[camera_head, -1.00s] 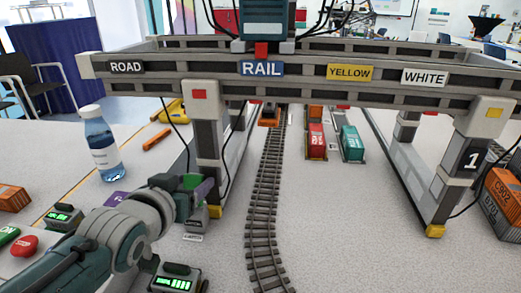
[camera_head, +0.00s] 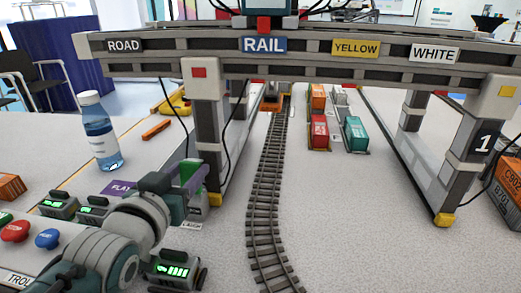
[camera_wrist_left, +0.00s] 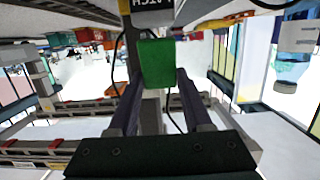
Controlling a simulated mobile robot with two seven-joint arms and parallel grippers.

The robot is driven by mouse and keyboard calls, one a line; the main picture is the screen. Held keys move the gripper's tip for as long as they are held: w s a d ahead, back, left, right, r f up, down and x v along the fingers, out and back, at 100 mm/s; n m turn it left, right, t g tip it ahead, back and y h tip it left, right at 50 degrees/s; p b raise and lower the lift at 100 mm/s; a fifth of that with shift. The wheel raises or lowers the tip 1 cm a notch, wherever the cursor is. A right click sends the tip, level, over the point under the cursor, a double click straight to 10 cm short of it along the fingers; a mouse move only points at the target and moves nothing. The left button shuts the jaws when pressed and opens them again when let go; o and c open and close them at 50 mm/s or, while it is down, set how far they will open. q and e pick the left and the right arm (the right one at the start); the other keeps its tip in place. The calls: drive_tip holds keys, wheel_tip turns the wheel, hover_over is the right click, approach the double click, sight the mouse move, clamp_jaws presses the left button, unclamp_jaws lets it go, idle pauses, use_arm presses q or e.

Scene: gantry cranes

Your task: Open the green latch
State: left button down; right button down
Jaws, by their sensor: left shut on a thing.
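The green latch (camera_head: 189,171) is at the foot of the gantry crane's near left leg, partly hidden by my gripper. In the left wrist view the latch is a green block (camera_wrist_left: 158,62) between the two dark fingers. My left gripper (camera_head: 196,184) reaches it from the lower left, and its purple-grey fingers are shut on the latch. A label ending in "TCH" shows upside down in the wrist view, just above the block. My right gripper is in neither view.
The gantry crane (camera_head: 290,62) spans a curved rail track (camera_head: 266,190). Red and green containers (camera_head: 355,134) stand beyond it. A water bottle (camera_head: 101,137), a red button (camera_head: 15,232), a blue button (camera_head: 47,239) and several lit green displays (camera_head: 172,270) are around my left arm.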

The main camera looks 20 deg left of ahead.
use_arm(q)
drive_tip(key=shift+s+f, duration=0.1)
drive_tip(key=shift+f, duration=0.1)
drive_tip(key=shift+r, duration=0.2)
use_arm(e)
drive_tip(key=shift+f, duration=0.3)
use_arm(q)
drive_tip(key=shift+c, duration=1.6)
unclamp_jaws()
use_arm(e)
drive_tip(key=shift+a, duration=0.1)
use_arm(q)
wheel_tip(320, 180, up, 20)
drive_tip(key=p, duration=0.8)
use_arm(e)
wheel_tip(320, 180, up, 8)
